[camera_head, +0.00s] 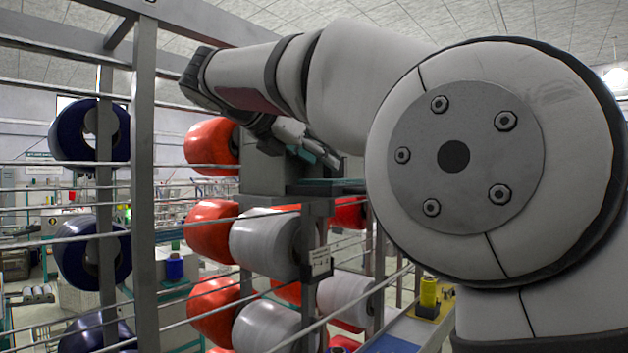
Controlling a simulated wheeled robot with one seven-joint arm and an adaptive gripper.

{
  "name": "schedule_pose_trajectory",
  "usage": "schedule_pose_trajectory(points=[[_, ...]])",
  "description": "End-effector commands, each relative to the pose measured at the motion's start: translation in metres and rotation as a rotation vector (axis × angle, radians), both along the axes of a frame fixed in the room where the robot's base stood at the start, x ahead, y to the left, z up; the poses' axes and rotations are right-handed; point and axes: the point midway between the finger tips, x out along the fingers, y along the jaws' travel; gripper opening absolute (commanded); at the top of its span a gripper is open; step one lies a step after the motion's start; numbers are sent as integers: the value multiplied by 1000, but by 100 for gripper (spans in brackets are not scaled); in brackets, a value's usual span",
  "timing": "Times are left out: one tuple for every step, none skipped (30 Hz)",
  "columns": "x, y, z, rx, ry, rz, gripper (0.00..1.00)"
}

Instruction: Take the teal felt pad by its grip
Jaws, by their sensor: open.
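A flat teal strip (325,187), which looks like the teal felt pad, lies on a grey metal ledge (277,170) in the middle of the head view. It is seen nearly edge-on, and its right part is hidden behind my arm. I cannot make out its grip. My gripper (324,158) hangs under my wrist, just above the teal strip, with its fingers pointing down to the right. It is small and partly hidden in this view. It is open, and I see nothing held in it. I cannot tell whether it touches the pad.
A creel of grey posts and thin rails (145,200) fills the left side. Dark blue (72,130), red (208,143) and white (262,243) bobbins sit on it close to my gripper. My arm hides much of the right.

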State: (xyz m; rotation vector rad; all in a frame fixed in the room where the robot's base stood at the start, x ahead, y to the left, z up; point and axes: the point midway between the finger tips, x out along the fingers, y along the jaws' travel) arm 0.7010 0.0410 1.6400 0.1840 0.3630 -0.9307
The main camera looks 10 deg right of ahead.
Motion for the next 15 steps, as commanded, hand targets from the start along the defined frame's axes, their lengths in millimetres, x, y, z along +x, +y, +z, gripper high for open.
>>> schedule_pose_trajectory(points=[[2, -8, -1, -1, 3, -3, 42], [4, -11, -2, -1, 3, -3, 42], [8, -14, -4, 0, 2, -1, 42], [10, -17, -6, 0, 1, -2, 42], [11, -19, -7, 0, 1, -2, 42], [13, -21, -8, 0, 0, -1, 42], [14, -22, -9, 1, -1, 0, 42], [15, -23, -9, 1, -1, 0, 42], [16, -23, -10, 1, -1, 1, 42], [16, -23, -10, 1, -1, 1, 42], [16, -23, -10, 1, -1, 1, 42], [16, -23, -10, 1, -1, 1, 42], [16, -23, -10, 1, -1, 1, 42], [16, -23, -10, 1, -1, 1, 42], [16, -23, -10, 1, -1, 1, 39]])
